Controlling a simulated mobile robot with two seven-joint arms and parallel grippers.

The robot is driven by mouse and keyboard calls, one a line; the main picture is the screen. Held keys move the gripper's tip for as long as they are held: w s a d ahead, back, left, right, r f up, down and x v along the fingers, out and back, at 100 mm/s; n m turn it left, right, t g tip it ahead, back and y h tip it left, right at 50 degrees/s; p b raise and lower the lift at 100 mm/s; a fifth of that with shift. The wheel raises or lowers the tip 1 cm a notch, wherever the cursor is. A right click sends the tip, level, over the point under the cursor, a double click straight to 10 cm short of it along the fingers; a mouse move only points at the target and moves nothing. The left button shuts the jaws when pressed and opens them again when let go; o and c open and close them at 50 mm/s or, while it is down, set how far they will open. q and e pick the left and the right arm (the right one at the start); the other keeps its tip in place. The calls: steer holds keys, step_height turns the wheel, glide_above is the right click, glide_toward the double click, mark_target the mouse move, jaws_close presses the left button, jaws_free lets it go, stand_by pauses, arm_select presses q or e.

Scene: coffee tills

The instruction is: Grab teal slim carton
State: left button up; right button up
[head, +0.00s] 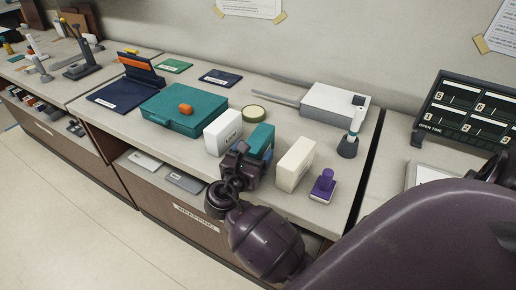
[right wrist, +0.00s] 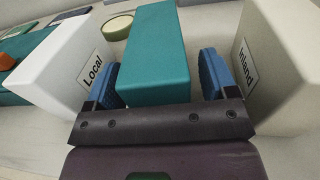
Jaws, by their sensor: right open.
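The teal slim carton (head: 261,138) stands on the counter between two pale cartons in the head view. In the right wrist view the teal carton (right wrist: 153,55) lies between the two blue fingers of my right gripper (right wrist: 160,82). The right gripper (head: 247,160) is open, with a finger on each side of the carton and small gaps visible. The gripper hides the carton's lower front in the head view. My left gripper is not in view.
A white carton labelled Local (right wrist: 65,50) stands close left of the fingers. A cream carton labelled Inland (right wrist: 285,60) stands close right. A purple stamp (head: 324,186), a round tin (head: 253,113) and a teal case (head: 185,112) are nearby.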

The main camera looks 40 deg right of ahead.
steer(key=shift+w+d, duration=0.15)
steer(key=shift+d, duration=0.2)
steer(key=c, duration=1)
